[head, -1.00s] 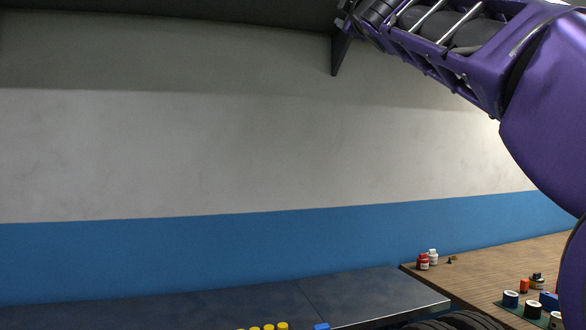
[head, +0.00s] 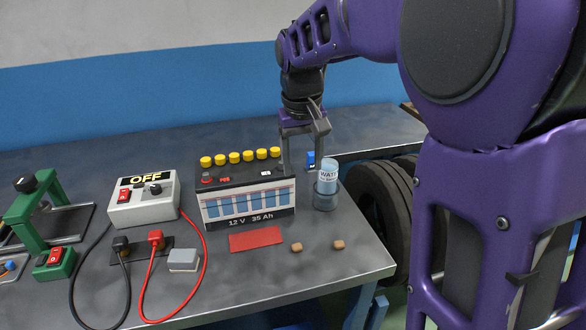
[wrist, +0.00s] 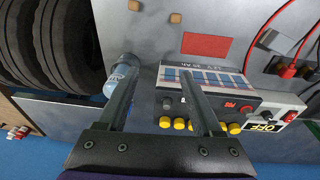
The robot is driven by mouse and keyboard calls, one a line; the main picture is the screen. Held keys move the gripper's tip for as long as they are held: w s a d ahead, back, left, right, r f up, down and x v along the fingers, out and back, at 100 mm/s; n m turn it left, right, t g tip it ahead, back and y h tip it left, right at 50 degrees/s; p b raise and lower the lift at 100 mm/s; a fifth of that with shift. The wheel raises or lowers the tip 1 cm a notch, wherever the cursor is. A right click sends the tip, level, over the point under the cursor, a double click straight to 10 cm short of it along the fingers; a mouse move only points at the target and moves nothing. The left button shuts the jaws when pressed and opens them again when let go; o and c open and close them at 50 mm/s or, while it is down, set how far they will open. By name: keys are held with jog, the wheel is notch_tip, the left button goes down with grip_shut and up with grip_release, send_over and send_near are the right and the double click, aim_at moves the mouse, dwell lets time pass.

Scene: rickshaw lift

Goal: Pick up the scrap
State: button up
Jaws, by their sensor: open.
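Two small brown blocks lie on the grey bench top in front of the battery: a left one (head: 297,247) and a right one (head: 338,244). They look like scraps, but I cannot tell which one the task means. Both also show at the top edge of the wrist view, one (wrist: 176,17) whole and the other (wrist: 135,5) near the frame edge. My gripper (head: 303,165) is open and empty, behind the blocks and above the bench, by the battery's right end. In the wrist view its two fingers (wrist: 155,68) are spread apart, with nothing held between them.
A red mat (head: 256,239) lies left of the blocks. A charger box (head: 143,201) with cables is further left. Tyres (head: 385,205) stand beyond the bench's right edge.

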jog(key=s+f+g, duration=0.2)
jog(key=s+f, duration=0.1)
jog(key=f, duration=0.1)
jog(key=b, duration=0.2)
send_over(297, 246)
jog(key=f, duration=0.9)
jog(key=shift+d+f, duration=0.25)
jog(key=shift+f, duration=0.15)
jog(key=shift+a+f+b, duration=0.15)
jog(key=shift+f+b, duration=0.2)
jog(key=shift+f, duration=1.2)
jog(key=shift+a+f+b, duration=0.1)
jog(key=shift+f+b, duration=0.25)
jog(key=shift+f, duration=1.2)
grip_shut()
